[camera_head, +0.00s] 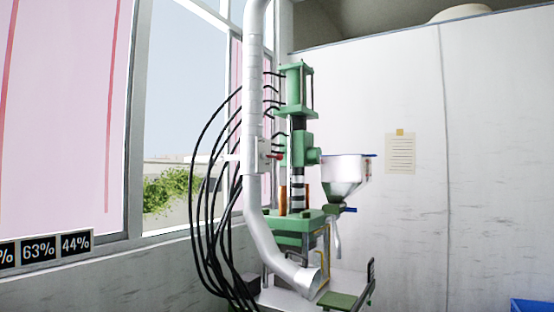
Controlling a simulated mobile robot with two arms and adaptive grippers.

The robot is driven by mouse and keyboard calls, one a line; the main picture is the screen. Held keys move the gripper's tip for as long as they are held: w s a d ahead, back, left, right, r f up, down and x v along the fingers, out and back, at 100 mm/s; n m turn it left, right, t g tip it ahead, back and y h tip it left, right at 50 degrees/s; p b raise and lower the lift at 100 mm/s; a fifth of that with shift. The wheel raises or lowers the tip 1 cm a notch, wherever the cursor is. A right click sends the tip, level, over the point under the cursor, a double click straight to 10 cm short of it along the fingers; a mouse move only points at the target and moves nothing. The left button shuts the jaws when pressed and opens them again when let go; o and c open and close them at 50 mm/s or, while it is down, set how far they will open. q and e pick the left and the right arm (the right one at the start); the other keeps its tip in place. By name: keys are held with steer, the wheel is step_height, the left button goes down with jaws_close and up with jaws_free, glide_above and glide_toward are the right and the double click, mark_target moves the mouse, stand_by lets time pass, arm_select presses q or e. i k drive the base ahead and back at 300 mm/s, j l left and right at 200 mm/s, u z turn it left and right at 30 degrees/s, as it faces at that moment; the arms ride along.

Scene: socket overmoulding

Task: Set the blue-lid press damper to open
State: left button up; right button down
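A green press (298,225) stands in the middle of the view, by the window wall. A silver hopper (344,176) on its right side has a thin blue edge at its top, which looks like the lid. A silver duct (256,95) runs down in front of the press and ends in an open flared mouth low down. A pale grey box on the duct, which looks like the damper (263,152), has a small red part at its right. Its setting is too small to tell. Neither of my grippers is in view.
Several black hoses (207,190) curve out to the left of the press. A blue lever (348,210) sits under the hopper. A paper notice (401,154) hangs on the white wall. Percentage signs (75,243) are at lower left. A blue bin (530,305) shows at lower right.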

mark_target(279, 157)
steer(key=u, duration=0.3)
steer(key=i+l+u, duration=0.5)
steer(key=l+u, duration=0.3)
steer(key=i+l, duration=0.05)
steer(key=l, duration=0.05)
